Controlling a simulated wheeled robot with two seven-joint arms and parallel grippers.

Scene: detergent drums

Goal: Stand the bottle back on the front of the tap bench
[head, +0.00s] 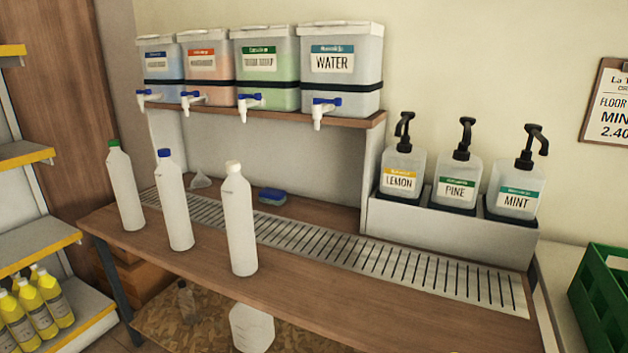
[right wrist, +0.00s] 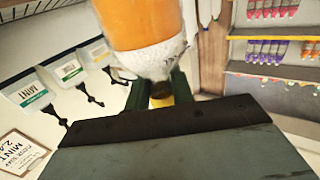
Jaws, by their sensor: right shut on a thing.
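A bottle of orange liquid (right wrist: 145,25) with a yellow cap (right wrist: 161,98) fills the top middle of the right wrist view. My right gripper (right wrist: 160,88) is shut on it near the neck; the bottle's far end is cut off by the frame. In the head view only a sliver of yellow shows at the bottom edge, perhaps the cap. The tap bench (head: 330,292) spans the head view, with three white capped bottles standing along its front: green cap (head: 126,190), blue cap (head: 175,205), white cap (head: 240,225). My left gripper is out of view.
A slotted metal grate (head: 400,268) runs behind the bottles. Labelled tap containers (head: 340,75) sit on a shelf above. Pump bottles (head: 460,178) stand in a holder at right. A green crate (head: 600,300) is at far right. The bench front right of the white-capped bottle is clear.

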